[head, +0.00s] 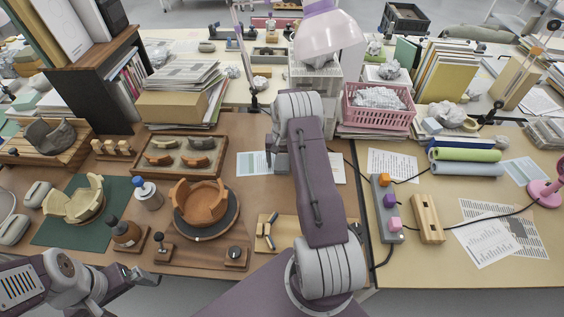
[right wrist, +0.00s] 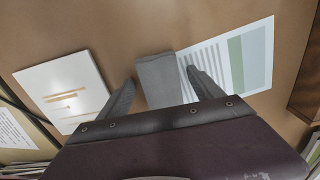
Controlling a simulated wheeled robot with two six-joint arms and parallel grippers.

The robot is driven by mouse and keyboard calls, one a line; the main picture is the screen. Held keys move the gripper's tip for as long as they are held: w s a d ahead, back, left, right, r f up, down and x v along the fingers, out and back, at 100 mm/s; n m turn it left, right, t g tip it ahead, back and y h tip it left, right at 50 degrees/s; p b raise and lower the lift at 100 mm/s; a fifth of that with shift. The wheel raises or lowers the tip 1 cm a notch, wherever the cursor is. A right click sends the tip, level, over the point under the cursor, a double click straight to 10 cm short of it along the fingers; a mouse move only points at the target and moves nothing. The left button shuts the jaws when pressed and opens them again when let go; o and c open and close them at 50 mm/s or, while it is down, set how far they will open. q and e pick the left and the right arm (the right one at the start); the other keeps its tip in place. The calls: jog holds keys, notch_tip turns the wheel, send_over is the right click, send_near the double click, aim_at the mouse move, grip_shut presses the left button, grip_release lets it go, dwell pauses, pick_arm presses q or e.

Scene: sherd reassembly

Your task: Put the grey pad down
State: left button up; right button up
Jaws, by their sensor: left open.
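The grey pad (right wrist: 157,80) lies between the fingers of my right gripper (right wrist: 160,76) in the right wrist view. A narrow gap shows between each fingertip and the pad, so the gripper looks open around it. The pad seems to rest on the brown table, with its right edge against or over a printed sheet (right wrist: 240,60). In the head view the pad (head: 281,164) shows beside my right arm, which hides part of that area. My left gripper (head: 140,285) is open and empty at the lower left, off the table's front edge.
A bowl of joined sherds (head: 200,203) stands on a dark turntable left of the right arm. A white booklet (right wrist: 65,92) lies left of the pad. A pink basket (head: 378,107) stands at the back right.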

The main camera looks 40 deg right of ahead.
aim_at(282, 164)
jog(key=shift+r, duration=0.3)
notch_tip(282, 164, up, 12)
jog(key=s+a+r+n, duration=0.1)
jog(key=s+a+n, duration=0.15)
jog(key=a, duration=0.45)
jog(key=s+a+r+n, duration=0.2)
jog(key=s+a, duration=0.2)
jog(key=a, duration=0.3)
jog(key=s+a+f+n+t, duration=0.1)
jog(key=s+a+n, duration=0.2)
jog(key=s+a, duration=0.5)
jog(key=s, duration=0.4)
jog(key=shift+s+a, duration=0.15)
jog(key=shift+s, duration=0.05)
